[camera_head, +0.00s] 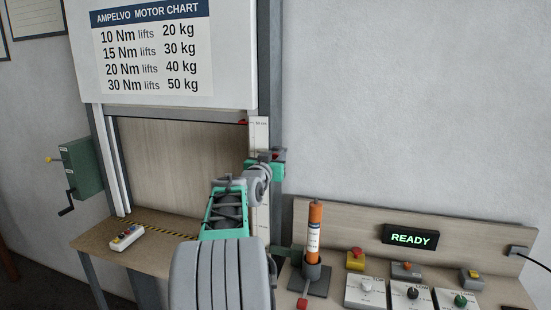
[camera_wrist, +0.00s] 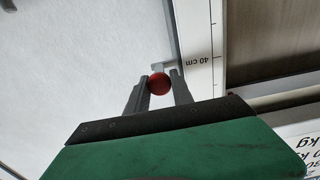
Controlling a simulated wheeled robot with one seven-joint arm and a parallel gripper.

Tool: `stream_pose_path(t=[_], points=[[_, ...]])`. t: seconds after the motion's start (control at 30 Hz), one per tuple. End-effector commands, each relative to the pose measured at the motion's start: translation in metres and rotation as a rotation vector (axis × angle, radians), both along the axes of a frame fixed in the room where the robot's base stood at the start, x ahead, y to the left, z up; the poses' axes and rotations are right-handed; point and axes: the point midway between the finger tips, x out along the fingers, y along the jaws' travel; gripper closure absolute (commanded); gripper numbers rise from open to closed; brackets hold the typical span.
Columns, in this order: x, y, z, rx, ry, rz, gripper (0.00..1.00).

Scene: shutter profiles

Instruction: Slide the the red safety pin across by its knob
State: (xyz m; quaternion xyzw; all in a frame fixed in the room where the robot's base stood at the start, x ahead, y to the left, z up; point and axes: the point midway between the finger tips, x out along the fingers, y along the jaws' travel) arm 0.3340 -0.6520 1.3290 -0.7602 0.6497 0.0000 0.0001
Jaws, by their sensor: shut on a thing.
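The red round knob (camera_wrist: 159,84) of the safety pin sits between the two fingers of my gripper (camera_wrist: 157,88) in the wrist view. My gripper is shut on the knob. The knob is beside the white scale strip (camera_wrist: 198,40), near its "40 cm" mark. In the head view my gripper (camera_head: 279,158) is at the right-hand frame post of the shutter, and a small dark red part shows there. The pin's shaft is mostly hidden, so I cannot tell how far across it sits.
The shutter panel (camera_head: 165,160) stands left of my arm, under the white board with the motor chart (camera_head: 150,40). A bench at lower right carries an orange cylinder (camera_head: 314,230), buttons, knobs and a lit "READY" display (camera_head: 410,237). A green crank box (camera_head: 82,168) hangs at left.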

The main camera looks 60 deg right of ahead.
Motion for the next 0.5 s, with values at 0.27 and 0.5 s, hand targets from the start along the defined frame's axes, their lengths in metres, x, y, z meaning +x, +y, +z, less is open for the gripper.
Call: stream_pose_path(t=[0.27, 0.5], points=[[0.039, 0.006, -0.003, -0.001, 0.001, 0.004, 1.0], [0.045, 0.008, 0.0, 0.001, 0.0, 0.004, 1.0]])
